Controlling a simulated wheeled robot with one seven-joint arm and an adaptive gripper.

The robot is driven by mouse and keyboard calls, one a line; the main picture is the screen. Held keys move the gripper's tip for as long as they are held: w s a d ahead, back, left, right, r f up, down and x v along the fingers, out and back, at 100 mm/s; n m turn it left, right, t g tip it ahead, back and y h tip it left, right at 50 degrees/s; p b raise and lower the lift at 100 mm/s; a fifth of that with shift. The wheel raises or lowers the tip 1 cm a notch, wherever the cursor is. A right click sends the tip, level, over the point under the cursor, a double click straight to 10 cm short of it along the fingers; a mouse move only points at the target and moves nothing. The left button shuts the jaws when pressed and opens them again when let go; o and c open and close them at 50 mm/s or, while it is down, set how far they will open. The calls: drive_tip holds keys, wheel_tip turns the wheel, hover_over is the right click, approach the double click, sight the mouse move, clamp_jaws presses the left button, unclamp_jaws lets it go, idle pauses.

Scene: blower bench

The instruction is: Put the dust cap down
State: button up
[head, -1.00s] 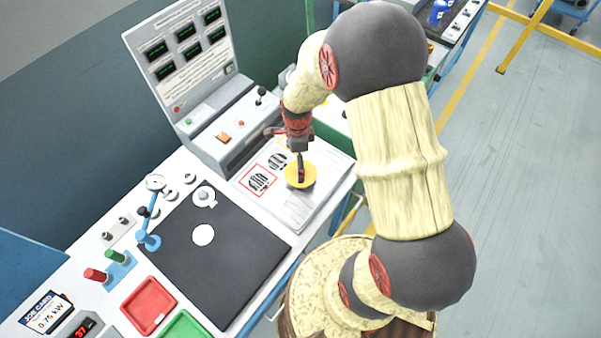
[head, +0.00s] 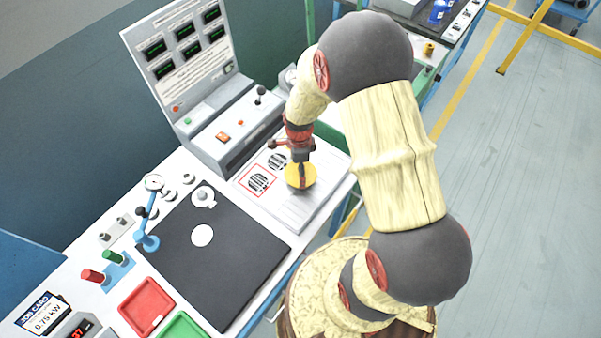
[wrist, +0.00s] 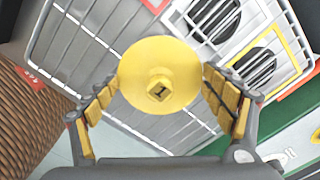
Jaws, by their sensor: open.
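The dust cap is a round yellow disc (head: 300,177) with a small square knob marked "1" on top, seen in the wrist view (wrist: 160,68). It lies over the light grey printed board (head: 312,207), right of the red-framed grille picture. My gripper (head: 302,182) is directly above the cap, pointing down. In the wrist view, my open gripper (wrist: 162,98) has its yellow-padded fingers on both sides of the cap. A gap between each finger and the disc edge is hard to judge. The cap's underside is hidden.
A black mat (head: 215,255) with a white disc (head: 202,235) lies left of the board. A grey control console (head: 215,120) stands behind. Red (head: 147,305) and green (head: 184,327) trays sit at the front. The board's front right part is clear.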

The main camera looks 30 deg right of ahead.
drive_tip(key=shift+s, duration=0.15)
drive_tip(key=c, duration=0.9)
drive_tip(key=shift+c, duration=0.5)
